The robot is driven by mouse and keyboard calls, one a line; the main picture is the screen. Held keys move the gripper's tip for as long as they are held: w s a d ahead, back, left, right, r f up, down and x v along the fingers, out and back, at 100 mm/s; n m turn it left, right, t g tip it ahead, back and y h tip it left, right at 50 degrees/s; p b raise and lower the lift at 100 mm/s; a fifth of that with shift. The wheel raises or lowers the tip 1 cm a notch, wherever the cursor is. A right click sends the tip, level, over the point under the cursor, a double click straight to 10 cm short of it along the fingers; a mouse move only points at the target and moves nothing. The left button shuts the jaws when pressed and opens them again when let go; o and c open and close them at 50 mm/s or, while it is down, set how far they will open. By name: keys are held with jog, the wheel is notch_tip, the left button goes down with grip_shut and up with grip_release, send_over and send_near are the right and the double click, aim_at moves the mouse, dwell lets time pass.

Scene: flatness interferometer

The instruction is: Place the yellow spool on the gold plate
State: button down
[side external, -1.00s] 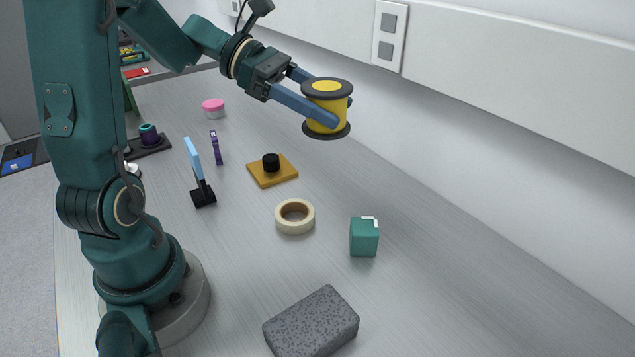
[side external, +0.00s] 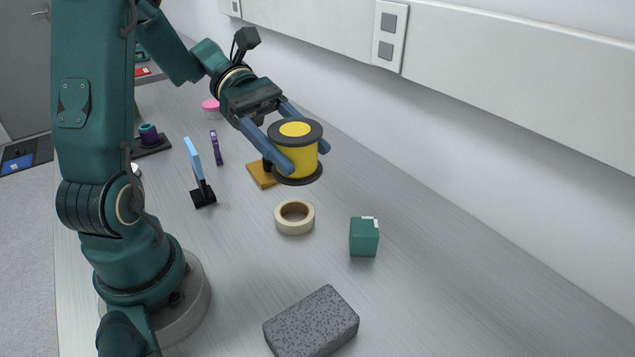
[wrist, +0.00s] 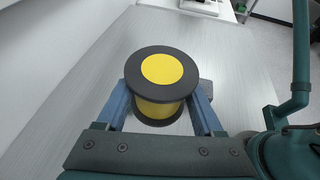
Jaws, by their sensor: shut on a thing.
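The yellow spool (side external: 298,156) has dark grey flanges and is upright between the blue fingers of my gripper (side external: 290,146). My gripper is shut on it and holds it above the table. The spool also shows in the wrist view (wrist: 158,105), between both fingers. The gold plate (side external: 259,174) lies on the table behind the spool in the side view. The spool and a finger cover most of the plate and the black knob seen on it before. The plate cannot be made out in the wrist view.
A tape roll (side external: 295,217), a green box (side external: 364,236) and a grey speckled block (side external: 312,322) stand on the table. A blue upright panel on a black foot (side external: 203,194) and a purple item (side external: 216,148) are left of the plate. The wall runs along the right.

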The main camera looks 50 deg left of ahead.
jog(key=s+a+f+m+g+y, duration=0.4)
jog(key=m+g+y, duration=0.1)
jog(key=m+g, duration=0.35)
jog(key=s+a+f+m+g+y, duration=0.45)
jog(key=m+g+y, duration=0.2)
jog(key=m, duration=0.25)
jog(key=w+a+r+m+t+y, duration=0.2)
jog(key=a+r+m+t+y, duration=0.3)
jog(key=a+m+y, duration=0.4)
jog(key=w+a+r+m+t+y, duration=0.3)
jog(key=a+m+t+y, duration=0.35)
jog(key=a+m, duration=0.4)
jog(key=m, duration=0.1)
send_over(271, 165)
jog(key=a, duration=0.2)
jog(key=shift+t, duration=0.45)
jog(key=f, duration=0.4)
jog(key=w+f, duration=0.1)
jog(key=f, duration=0.2)
jog(key=shift+d+f, duration=0.1)
jog(key=shift+d, duration=0.1)
jog(key=shift+f, duration=2)
jog(key=shift+f, duration=0.1)
